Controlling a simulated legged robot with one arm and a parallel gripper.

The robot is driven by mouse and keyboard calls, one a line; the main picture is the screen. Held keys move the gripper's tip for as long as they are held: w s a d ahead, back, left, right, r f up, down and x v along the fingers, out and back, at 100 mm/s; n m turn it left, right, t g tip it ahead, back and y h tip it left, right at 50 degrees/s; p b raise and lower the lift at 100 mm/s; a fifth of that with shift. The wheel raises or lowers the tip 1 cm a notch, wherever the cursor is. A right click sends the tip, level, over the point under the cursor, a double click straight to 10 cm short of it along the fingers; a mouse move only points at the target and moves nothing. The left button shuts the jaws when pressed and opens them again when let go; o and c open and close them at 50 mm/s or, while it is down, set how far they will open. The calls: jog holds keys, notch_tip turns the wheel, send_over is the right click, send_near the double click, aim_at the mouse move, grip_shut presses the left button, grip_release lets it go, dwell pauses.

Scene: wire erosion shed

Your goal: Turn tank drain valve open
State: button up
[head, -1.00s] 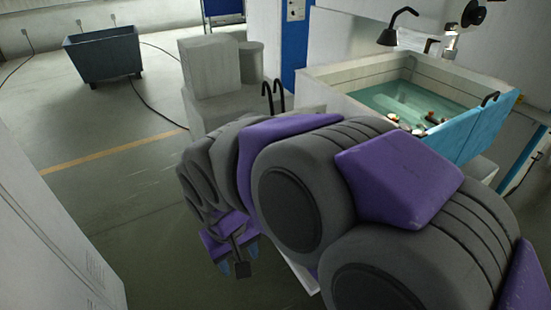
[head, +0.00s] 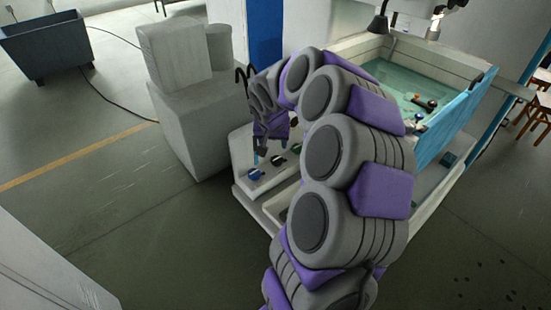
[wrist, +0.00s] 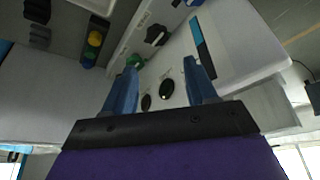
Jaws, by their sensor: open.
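A white ledge (head: 262,188) at the tank's front carries small valve handles. In the head view a blue-based handle (head: 255,174) is nearest, a dark one (head: 279,160) sits behind it, and a green one (head: 297,149) is partly hidden by my arm. I cannot tell which is the drain valve. My gripper (head: 263,152) is open just above the ledge. In the wrist view my gripper's two blue fingers (wrist: 160,68) are spread and empty. A green knob (wrist: 135,62) shows beside the left fingertip and a black knob (wrist: 157,35) lies beyond.
The open tank (head: 349,44) holds greenish water, with a blue panel (head: 452,122) on its right. A pale cabinet (head: 200,125) stands left of the ledge, with dark curved pipes (head: 243,74) nearby.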

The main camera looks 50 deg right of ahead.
aim_at(277, 159)
jog(key=x, duration=0.4)
jog(key=b+x, duration=0.1)
jog(key=x, duration=0.7)
jog(key=shift+s+d, duration=0.15)
jog(key=shift+d, duration=0.25)
jog(key=shift+w+a+f+b, duration=0.1)
jog(key=shift+w+f+b, duration=0.15)
jog(key=shift+f, duration=0.35)
jog(key=shift+d, duration=0.2)
jog(key=shift+d, duration=0.15)
jog(key=shift+c, duration=0.4)
jog(key=shift+f, duration=0.1)
jog(key=c, duration=0.7)
